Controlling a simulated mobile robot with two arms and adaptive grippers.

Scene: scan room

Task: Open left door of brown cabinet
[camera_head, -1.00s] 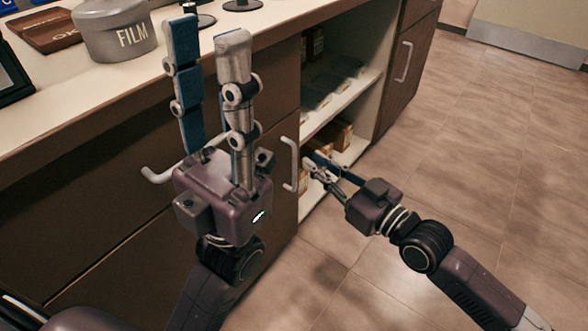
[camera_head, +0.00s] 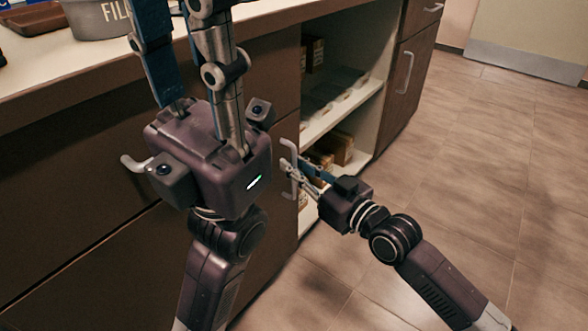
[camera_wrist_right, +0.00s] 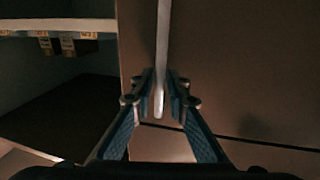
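The brown cabinet (camera_head: 60,235) runs under the counter. A shut brown door (camera_head: 285,130) with a pale vertical handle (camera_head: 291,170) stands just left of an open shelf bay. My right gripper (camera_head: 290,162) is at this handle. In the right wrist view its two fingers (camera_wrist_right: 160,90) stand on either side of the handle (camera_wrist_right: 161,55), with small gaps; it looks open, and firm contact is not visible. My left gripper (camera_head: 175,20) is raised in front of the counter, open and empty, with its fingertips cut off by the top edge.
The shelf bay (camera_head: 335,120) holds several small boxes. Another brown door (camera_head: 408,75) with a handle is farther right. A grey film can (camera_head: 100,20) stands on the counter (camera_head: 40,70). The tiled floor (camera_head: 470,170) at right is clear.

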